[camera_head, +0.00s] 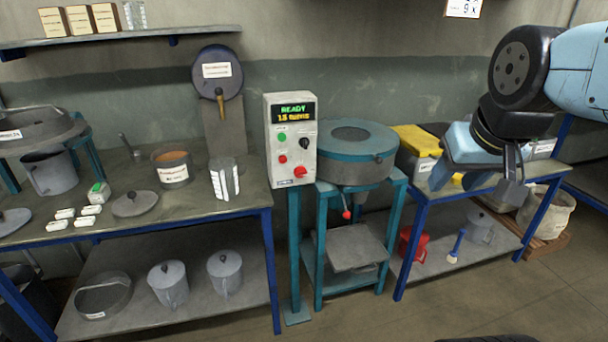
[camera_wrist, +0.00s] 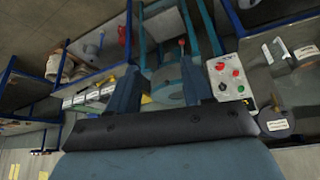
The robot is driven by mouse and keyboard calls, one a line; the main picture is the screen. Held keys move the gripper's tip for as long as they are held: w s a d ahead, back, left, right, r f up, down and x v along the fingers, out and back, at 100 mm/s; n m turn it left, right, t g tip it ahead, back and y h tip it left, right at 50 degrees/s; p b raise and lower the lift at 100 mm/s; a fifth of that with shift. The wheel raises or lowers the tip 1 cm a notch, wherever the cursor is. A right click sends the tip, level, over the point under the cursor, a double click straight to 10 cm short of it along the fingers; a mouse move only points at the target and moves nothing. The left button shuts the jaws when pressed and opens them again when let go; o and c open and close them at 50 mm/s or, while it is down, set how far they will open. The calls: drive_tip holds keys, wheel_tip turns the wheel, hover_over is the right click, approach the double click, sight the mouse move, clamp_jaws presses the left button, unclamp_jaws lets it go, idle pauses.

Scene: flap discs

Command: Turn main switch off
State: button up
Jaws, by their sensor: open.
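A light grey control box (camera_head: 292,140) stands on a teal post in the middle of the head view. Its lit display reads READY on the top line. Below are a green button (camera_head: 282,137), a black rotary knob (camera_head: 304,144) at the right, and red controls (camera_head: 299,172). No readable label tells which one is the main switch. My gripper (camera_head: 477,182) is open and empty, well to the right of the box, over the right table. In the wrist view the box (camera_wrist: 231,80) shows beyond and right of my open fingers (camera_wrist: 160,82).
A round teal machine (camera_head: 352,152) stands just right of the box, with a red-knobbed lever (camera_head: 346,214) below. The left workbench (camera_head: 120,240) holds a pot, cans and small white packs. A yellow-lidded bin (camera_head: 418,142) is on the right table.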

drive_tip(key=shift+o, duration=0.7)
drive_tip(key=shift+w+a, duration=0.1)
drive_tip(key=shift+w, duration=0.3)
drive_tip(key=shift+o, duration=1.4)
drive_tip(key=w+a+f+t, duration=0.1)
drive_tip(key=w+a+f, duration=0.1)
drive_tip(key=w, duration=0.5)
drive_tip(key=w+a+f+t+y, duration=0.1)
drive_tip(key=w+a+f+t, duration=0.1)
drive_tip(key=w, duration=0.6)
drive_tip(key=shift+w, duration=0.15)
drive_tip(key=n+t+y, duration=0.3)
drive_tip(key=t+y, duration=0.1)
drive_tip(key=t, duration=0.5)
approach(302, 174)
drive_tip(key=x, duration=0.8)
drive_tip(key=shift+w+a, duration=0.1)
drive_tip(key=shift+w, duration=0.15)
drive_tip(key=c, duration=1.1)
